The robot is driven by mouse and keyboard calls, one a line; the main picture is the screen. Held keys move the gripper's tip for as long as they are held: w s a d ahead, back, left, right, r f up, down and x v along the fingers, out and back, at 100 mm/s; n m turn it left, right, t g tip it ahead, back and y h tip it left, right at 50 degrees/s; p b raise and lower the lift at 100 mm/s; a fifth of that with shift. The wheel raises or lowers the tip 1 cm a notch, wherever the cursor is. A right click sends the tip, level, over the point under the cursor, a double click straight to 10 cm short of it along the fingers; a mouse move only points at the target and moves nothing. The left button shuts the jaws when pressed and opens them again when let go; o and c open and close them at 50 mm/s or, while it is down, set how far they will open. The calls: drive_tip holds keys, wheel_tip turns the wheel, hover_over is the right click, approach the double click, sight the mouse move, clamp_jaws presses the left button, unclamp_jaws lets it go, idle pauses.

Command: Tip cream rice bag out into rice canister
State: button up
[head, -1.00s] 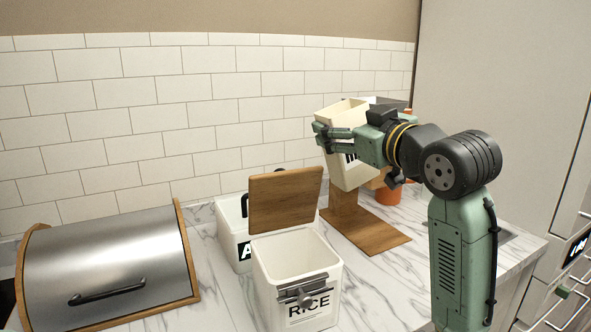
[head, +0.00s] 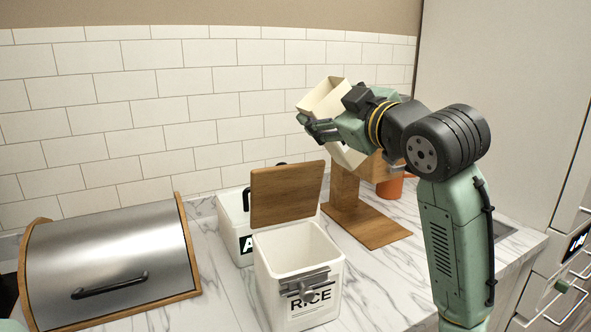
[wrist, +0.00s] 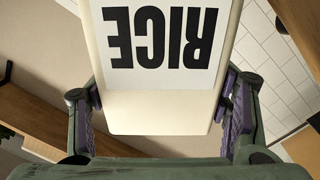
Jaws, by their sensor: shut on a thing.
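My gripper (head: 318,128) is shut on the cream rice bag (head: 325,96), holding it in the air above the counter, up and to the right of the rice canister. The bag is tilted, its open top leaning to the left. In the wrist view the bag (wrist: 160,110) sits between both fingers, with its RICE label upside down. The white rice canister (head: 296,262) stands upright on the counter with its wooden lid (head: 288,195) raised at the back. Its inside looks empty from here. The bag's contents are hidden.
A second white canister (head: 233,222) stands behind the rice canister. A steel bread box (head: 108,260) is at the left. A wooden stand (head: 365,226) and an orange container (head: 390,187) are behind my arm. The marble counter is bare right of the canister.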

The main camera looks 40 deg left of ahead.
drive_tip(key=shift+d+f, duration=0.1)
drive_tip(key=shift+n, duration=0.3)
drive_tip(key=shift+s, duration=0.15)
drive_tip(key=shift+f+b, duration=0.1)
drive_tip(key=shift+b, duration=0.25)
drive_tip(key=shift+n, duration=0.3)
drive_tip(key=shift+s, duration=0.1)
drive_tip(key=shift+f, duration=0.1)
drive_tip(key=shift+n, duration=0.3)
